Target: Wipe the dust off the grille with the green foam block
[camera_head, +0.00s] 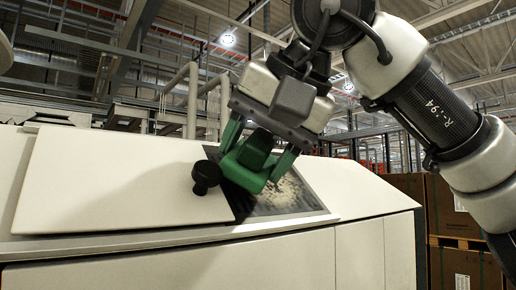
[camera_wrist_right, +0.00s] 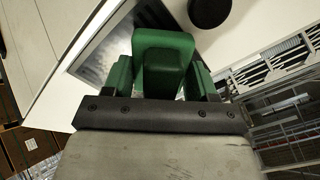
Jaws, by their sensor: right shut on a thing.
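My right gripper (camera_head: 258,158) is shut on the green foam block (camera_head: 256,150) and holds it at the dark grille (camera_head: 277,199) in the sloped top of the white machine. The grille carries pale dust (camera_head: 284,192), mostly right of and below the block. In the right wrist view the foam block (camera_wrist_right: 163,60) sits between the green fingers of the gripper (camera_wrist_right: 163,78), with part of the grille (camera_wrist_right: 100,62) to its left. I cannot tell whether the block touches the grille. My left gripper is not in view.
A black knob (camera_head: 206,176) stands up from a white panel (camera_head: 115,180) just left of the grille; it also shows in the wrist view (camera_wrist_right: 209,12). Brown boxes (camera_head: 452,215) stand on pallets at the right. Pipes (camera_head: 193,95) rise behind the machine.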

